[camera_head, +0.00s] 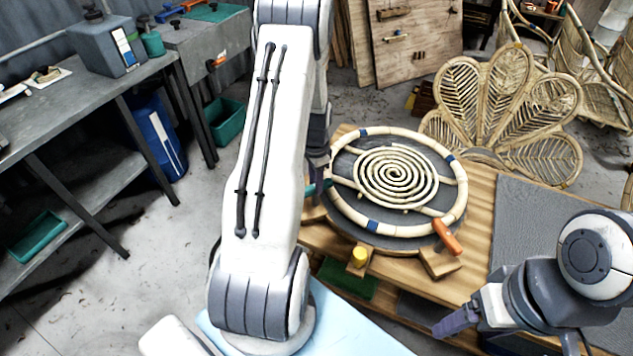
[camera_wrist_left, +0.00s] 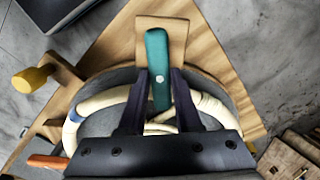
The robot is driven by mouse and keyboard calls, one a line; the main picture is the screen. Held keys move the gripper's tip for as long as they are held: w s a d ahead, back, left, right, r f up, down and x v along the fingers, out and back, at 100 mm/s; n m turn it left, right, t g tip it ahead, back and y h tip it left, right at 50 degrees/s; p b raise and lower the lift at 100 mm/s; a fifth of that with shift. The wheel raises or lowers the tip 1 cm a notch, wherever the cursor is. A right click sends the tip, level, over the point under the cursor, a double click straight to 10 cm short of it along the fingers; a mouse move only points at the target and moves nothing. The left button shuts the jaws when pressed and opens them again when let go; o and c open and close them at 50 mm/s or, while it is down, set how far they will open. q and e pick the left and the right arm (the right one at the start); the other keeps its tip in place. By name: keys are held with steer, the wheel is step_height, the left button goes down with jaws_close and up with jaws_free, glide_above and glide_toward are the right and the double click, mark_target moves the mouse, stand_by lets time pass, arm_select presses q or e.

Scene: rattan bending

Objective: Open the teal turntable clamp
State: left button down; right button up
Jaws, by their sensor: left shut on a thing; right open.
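The teal turntable clamp (camera_wrist_left: 157,55) is a rounded lever on a wooden block, between the two dark fingers of my left gripper (camera_wrist_left: 160,82) in the left wrist view. My left gripper is shut on it. In the head view a bit of the teal clamp (camera_head: 319,187) shows at the left edge of the turntable (camera_head: 345,165), beside my left gripper (camera_head: 318,160), mostly hidden by my arm. On the turntable lie a rattan ring (camera_head: 400,133) with blue bands and a rattan spiral (camera_head: 396,177). My right gripper (camera_head: 447,322) is open and empty, low at the right.
An orange clamp (camera_head: 447,237) and a yellow clamp (camera_head: 359,257) sit on wooden blocks at the turntable's front. A grey mat (camera_head: 535,215) covers the table's right side. A fan-shaped rattan back (camera_head: 505,105) stands behind. A grey workbench (camera_head: 90,115) is at left.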

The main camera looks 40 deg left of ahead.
arm_select(q)
steer(key=n, duration=1.2)
steer(key=shift+n, duration=2.2)
steer(key=c, duration=0.6)
jaws_free()
step_height(320, 180, up, 11)
steer(key=b, duration=0.1)
steer(key=shift+f, duration=0.2)
